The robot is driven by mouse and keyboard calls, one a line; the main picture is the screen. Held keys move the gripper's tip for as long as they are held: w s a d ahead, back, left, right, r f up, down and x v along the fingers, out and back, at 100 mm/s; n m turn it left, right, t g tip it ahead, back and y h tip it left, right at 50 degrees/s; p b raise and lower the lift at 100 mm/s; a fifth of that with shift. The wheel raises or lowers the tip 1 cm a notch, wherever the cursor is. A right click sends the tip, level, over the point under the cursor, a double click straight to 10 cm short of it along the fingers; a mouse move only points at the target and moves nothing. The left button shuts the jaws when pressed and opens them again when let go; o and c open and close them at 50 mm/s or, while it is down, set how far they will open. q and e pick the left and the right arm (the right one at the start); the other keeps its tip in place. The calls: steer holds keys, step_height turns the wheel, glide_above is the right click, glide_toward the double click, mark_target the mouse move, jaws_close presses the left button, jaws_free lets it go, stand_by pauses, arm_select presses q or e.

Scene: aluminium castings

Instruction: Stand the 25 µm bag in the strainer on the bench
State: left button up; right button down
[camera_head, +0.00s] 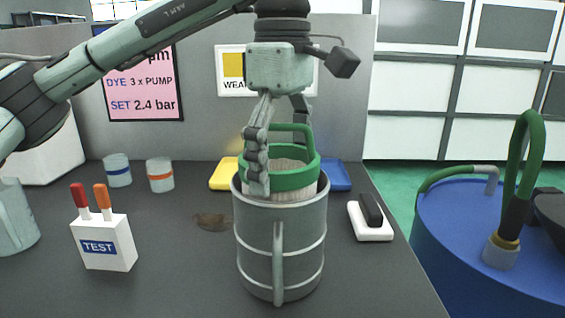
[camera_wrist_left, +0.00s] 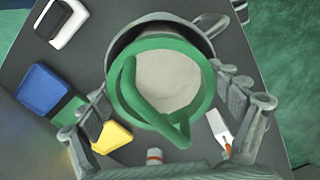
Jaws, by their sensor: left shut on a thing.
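The bag (camera_head: 284,194) has a green ring with a raised handle loop and a pale fabric body; no micron marking is readable. The strainer (camera_head: 258,240) is a grey metal cylinder with a side handle, upright on the bench (camera_head: 190,285). The bag's lower part is inside the strainer's mouth, hidden by its wall. The green ring stands slightly above the rim. My left gripper (camera_head: 281,165) is shut on the bag at the ring from above. In the left wrist view the fingers flank the ring (camera_wrist_left: 205,85), with the strainer rim (camera_wrist_left: 118,45) around it. My right gripper is out of view.
A white TEST box (camera_head: 107,245) with red and orange tops stands left. Blue-banded (camera_head: 118,170) and orange-banded (camera_head: 160,174) cups stand behind it. Yellow (camera_head: 224,174) and blue (camera_head: 335,175) pieces lie behind the strainer. A black-and-white item (camera_head: 371,220) is right, near the bench edge.

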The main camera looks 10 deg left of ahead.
arm_select(q)
steer(key=o, duration=1.5)
step_height(320, 180, up, 12)
steer(key=shift+r, duration=0.1)
